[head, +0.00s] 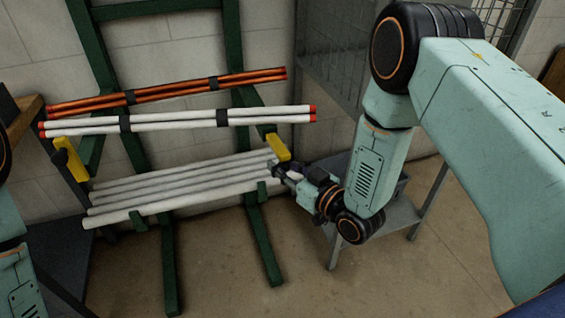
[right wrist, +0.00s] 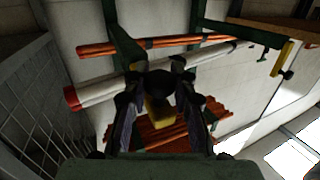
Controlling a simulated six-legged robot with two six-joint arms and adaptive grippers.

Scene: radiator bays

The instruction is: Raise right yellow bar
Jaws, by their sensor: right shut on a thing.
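The right yellow bar (head: 278,147) stands tilted at the right end of the rack, below the red-capped white pipes. In the right wrist view the yellow bar (right wrist: 158,110) shows between my fingers. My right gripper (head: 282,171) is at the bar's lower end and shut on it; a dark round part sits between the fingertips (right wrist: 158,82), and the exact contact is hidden. The left yellow bar (head: 70,160), with a black knob, is at the rack's left side, and it also shows in the right wrist view (right wrist: 282,58). My left gripper is out of view.
The green rack (head: 92,45) carries orange pipes (head: 170,91), red-capped white pipes (head: 175,121) and several grey-white pipes (head: 180,190) lower down. A grey metal table (head: 400,214) stands close by my right forearm. A mesh panel (right wrist: 35,120) is beside the rack.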

